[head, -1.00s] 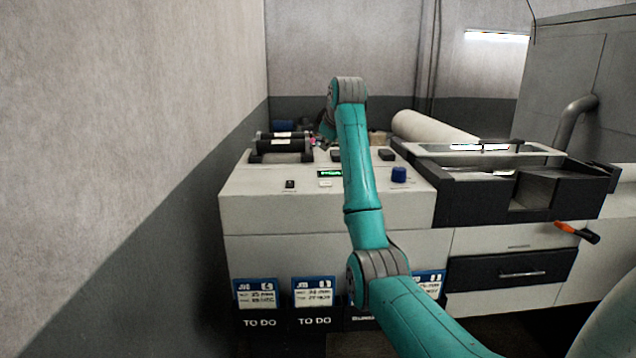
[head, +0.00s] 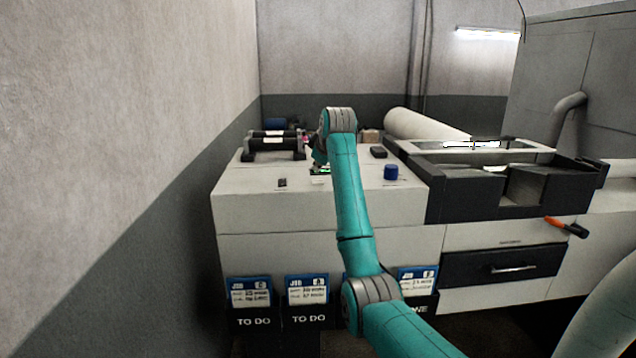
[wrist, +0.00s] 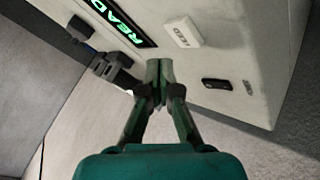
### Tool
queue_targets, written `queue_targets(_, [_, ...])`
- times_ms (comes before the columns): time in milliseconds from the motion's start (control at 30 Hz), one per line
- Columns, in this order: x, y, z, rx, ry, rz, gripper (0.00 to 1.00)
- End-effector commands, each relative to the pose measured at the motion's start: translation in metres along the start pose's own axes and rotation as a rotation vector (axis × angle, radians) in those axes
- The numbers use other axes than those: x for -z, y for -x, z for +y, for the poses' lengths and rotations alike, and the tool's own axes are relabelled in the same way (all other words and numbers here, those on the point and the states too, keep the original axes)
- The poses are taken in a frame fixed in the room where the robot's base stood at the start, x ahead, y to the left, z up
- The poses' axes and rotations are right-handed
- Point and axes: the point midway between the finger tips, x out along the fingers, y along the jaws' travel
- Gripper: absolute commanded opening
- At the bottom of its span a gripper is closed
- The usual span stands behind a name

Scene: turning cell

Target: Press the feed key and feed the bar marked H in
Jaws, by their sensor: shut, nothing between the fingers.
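The white feed key (wrist: 182,30), lettered FEED, stands out from the pale panel in the wrist view, beside a green-lit display (wrist: 118,18) that shows READ at its visible end. The key also shows in the head view (head: 320,180) on the cabinet top. My gripper (wrist: 159,72) is shut and empty; its fingertips lie below the key in the wrist picture, apart from it. In the head view the gripper is mostly hidden behind my arm. Two dark bar-like items with white labels (head: 276,144) lie at the back left; I cannot read an H on either.
A small black switch (wrist: 216,84) sits near the key. A blue knob (head: 391,172) and a black block (head: 378,152) stand to the right on the cabinet top (head: 245,180). A wall is close on the left. Job cards (head: 307,289) hang on the cabinet front.

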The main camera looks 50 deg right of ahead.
Motion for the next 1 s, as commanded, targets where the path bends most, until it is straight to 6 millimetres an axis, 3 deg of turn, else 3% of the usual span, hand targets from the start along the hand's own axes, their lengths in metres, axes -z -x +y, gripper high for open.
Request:
queue_targets(267, [-0.0076,-0.0103,-0.0076,0.000,0.000,0.000,0.00])
queue_targets(1000, [-0.0079,-0.0107,-0.0078,0.000,0.000,0.000,0.00])
